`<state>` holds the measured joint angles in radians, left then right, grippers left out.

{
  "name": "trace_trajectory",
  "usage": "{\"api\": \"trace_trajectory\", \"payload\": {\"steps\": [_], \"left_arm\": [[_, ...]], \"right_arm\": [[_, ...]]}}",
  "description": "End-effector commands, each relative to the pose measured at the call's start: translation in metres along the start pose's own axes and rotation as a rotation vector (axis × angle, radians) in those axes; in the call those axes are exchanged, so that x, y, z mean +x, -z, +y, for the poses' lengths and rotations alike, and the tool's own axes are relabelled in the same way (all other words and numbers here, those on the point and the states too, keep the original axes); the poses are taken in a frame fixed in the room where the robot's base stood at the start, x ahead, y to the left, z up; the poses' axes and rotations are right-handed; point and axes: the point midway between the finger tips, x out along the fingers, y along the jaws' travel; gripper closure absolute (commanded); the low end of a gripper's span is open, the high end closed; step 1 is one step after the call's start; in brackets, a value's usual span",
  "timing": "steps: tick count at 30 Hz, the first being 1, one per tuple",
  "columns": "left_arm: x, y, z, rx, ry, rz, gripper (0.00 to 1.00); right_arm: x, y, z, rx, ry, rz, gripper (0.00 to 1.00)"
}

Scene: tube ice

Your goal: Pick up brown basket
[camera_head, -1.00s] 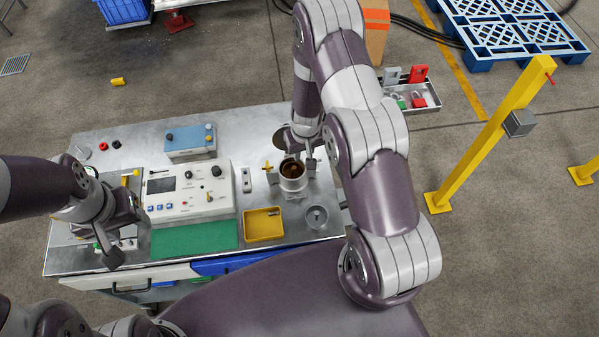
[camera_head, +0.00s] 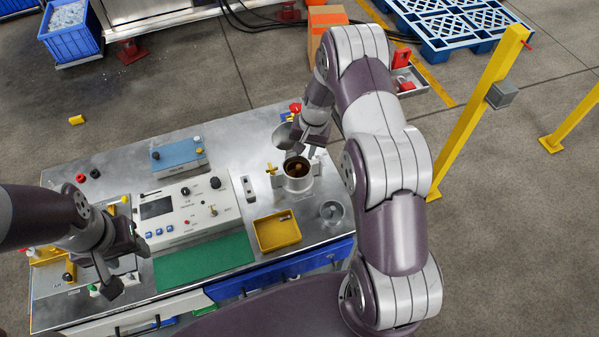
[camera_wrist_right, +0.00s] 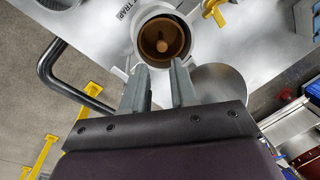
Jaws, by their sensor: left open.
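The brown basket (camera_head: 297,169) sits inside a silver round holder (camera_head: 298,184) on the metal workbench. In the right wrist view the basket (camera_wrist_right: 161,38) shows as a brown ring with a small knob in its middle. My right gripper (camera_head: 307,151) is just behind and above the holder. In the wrist view its two fingers (camera_wrist_right: 158,78) are apart, empty, and point toward the holder's near edge. My left gripper (camera_head: 127,268) is open and empty above the bench's left end, far from the basket.
A yellow tray (camera_head: 277,244) and a grey control box (camera_head: 182,240) stand left of the holder. A small yellow handle (camera_head: 271,169) sits close on its left, and a round metal cup (camera_head: 331,212) at front right. A green mat (camera_head: 203,262) lies in front.

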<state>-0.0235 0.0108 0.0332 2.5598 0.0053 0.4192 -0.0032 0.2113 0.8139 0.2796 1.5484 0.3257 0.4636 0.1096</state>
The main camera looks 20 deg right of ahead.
Motion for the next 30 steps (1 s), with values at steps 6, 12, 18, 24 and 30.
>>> {"api": "trace_trajectory", "payload": {"steps": [6, 12, 18, 24, 30], "left_arm": [[-0.013, 0.001, 0.000, 0.000, 0.000, 0.000, 0.48], [-0.039, 0.004, 0.000, 0.000, 0.000, 0.000, 0.48], [-0.040, 0.004, 0.000, 0.000, 0.000, -0.001, 0.48], [-0.038, 0.004, 0.000, 0.000, 0.000, -0.001, 0.48], [-0.038, 0.004, 0.000, 0.000, 0.000, -0.001, 0.48]], "right_arm": [[0.031, 0.000, -0.001, -0.001, 0.000, 0.001, 0.73], [0.063, -0.005, 0.003, -0.002, -0.001, -0.001, 0.73], [0.085, -0.003, 0.003, -0.003, 0.001, 0.003, 0.73], [0.086, -0.003, 0.003, -0.003, 0.001, 0.003, 0.86], [0.085, -0.003, 0.003, -0.003, 0.001, 0.003, 1.00]]}}
